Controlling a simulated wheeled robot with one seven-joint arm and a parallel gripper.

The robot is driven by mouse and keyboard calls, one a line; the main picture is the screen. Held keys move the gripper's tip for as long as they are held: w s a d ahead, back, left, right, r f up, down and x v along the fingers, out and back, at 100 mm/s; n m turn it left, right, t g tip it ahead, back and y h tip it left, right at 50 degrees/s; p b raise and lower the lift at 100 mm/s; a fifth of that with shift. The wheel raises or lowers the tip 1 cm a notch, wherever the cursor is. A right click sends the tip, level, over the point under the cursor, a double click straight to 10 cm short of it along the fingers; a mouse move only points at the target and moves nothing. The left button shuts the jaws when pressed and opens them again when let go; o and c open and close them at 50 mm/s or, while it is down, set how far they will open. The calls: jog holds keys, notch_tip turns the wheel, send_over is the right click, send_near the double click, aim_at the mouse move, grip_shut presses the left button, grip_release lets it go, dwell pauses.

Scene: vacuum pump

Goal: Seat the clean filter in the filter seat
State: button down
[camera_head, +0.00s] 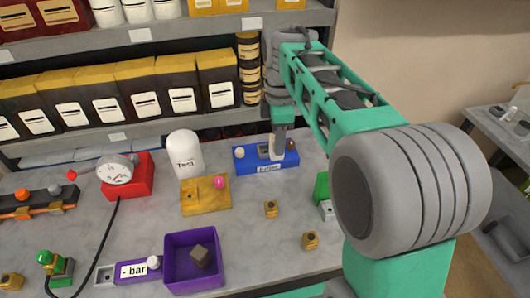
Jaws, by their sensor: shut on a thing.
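My gripper (277,152) points straight down over the blue block (243,163) at the back middle of the bench. It is shut on a small pale piece, which I take to be the clean filter; the fingers and its small size hide its shape. The blue block has a blurred front label, a white knob at its left and a dark reddish knob at its right. A grey square part (263,150), perhaps the filter seat, shows on its top just left of the gripper. I cannot tell whether the filter touches it.
A white tank (185,154) and a yellow block (205,198) with a pink knob stand left of the blue block. A purple bin (178,240) holds a brown-grey cube (200,256). A red gauge block (139,180) stands further left. Small yellow pieces lie on open bench at front.

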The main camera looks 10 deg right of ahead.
jog(key=shift+w+r+n, duration=0.15)
jog(key=shift+r+n, duration=0.05)
jog(key=shift+n, duration=0.3)
jog(key=w+f+p, duration=0.1)
jog(key=w+f, duration=0.2)
jog(key=w, duration=0.1)
jog(key=w+f+p, duration=0.2)
jog(key=w+f, duration=0.1)
jog(key=w, duration=0.2)
jog(key=w+f+p, duration=0.2)
jog(key=w+f, duration=0.1)
jog(key=w, duration=0.1)
jog(key=shift+w+f, duration=0.35)
jog(key=shift+w, duration=0.05)
notch_tip(320, 180, down, 3)
jog(key=shift+r, duration=0.1)
jog(key=shift+s+f, duration=0.2)
jog(key=shift+f, duration=0.15)
jog(key=c, duration=1.4)
grip_release()
jog(key=shift+f, duration=0.1)
jog(key=shift+o, duration=0.6)
jog(key=shift+w, duration=0.15)
jog(key=shift+o, duration=1.3)
